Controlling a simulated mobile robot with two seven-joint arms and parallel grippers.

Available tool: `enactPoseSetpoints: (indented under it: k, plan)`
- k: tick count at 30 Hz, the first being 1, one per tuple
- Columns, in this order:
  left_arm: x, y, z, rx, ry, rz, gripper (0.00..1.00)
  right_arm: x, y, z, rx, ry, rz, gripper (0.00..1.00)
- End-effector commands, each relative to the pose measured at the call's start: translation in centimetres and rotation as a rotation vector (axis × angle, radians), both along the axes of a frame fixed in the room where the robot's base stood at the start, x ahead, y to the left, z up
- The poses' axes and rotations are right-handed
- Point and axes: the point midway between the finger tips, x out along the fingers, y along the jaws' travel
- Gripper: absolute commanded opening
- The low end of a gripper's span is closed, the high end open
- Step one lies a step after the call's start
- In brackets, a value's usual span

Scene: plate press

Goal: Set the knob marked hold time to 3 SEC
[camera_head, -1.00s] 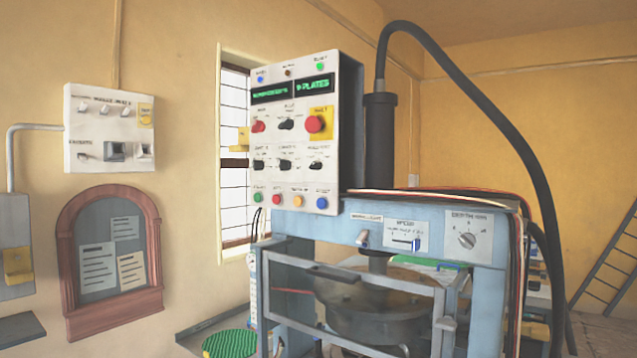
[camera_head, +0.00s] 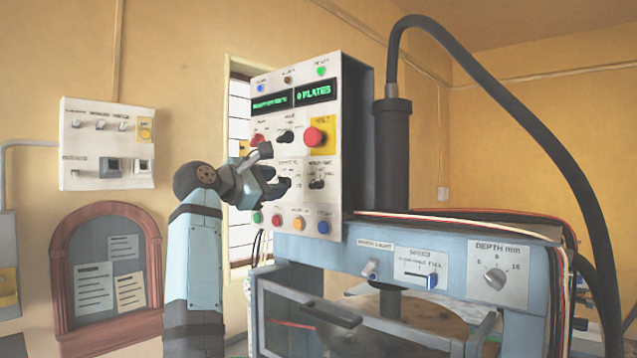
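The control panel (camera_head: 265,228) is a white upright box with displays, buttons and knobs. The knob labelled what looks like hold time (camera_head: 317,183) is a small dark knob at the right end of the lower knob row. Its pointer setting is too small to read.
A red button on a yellow plate (camera_head: 313,137) sits above the knob. Several coloured push buttons (camera_head: 299,223) line the panel's bottom. The blue press frame (camera_head: 340,254) with a depth knob (camera_head: 495,279) stands below right. A thick black hose (camera_head: 500,92) arches at right.

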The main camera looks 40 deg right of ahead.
Motion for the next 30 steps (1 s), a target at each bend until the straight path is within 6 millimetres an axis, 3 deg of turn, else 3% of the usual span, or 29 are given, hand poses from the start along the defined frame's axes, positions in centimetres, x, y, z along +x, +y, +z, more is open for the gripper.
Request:
enactPoseSetpoints:
  k: [12,18,24,30]
  plan:
    - [-0.1,0.0,0.9,0.006,-0.006,-0.002,0.43,0.6,-8.3,0.1,-0.004,0.004,-0.005,0.39]
    - [-0.1,-0.2,1.3,0.004,-0.014,-0.006,0.43,0.9,-11.5,0.1,-0.005,0.005,-0.004,0.39]
    - [-0.1,-0.2,1.5,0.006,-0.015,-0.006,0.43,1.1,-13.0,0.0,-0.005,0.005,-0.003,0.39]
    - [-0.1,-0.2,1.5,0.007,-0.016,-0.007,0.43,1.1,-13.2,-0.1,-0.005,0.004,-0.001,0.39]
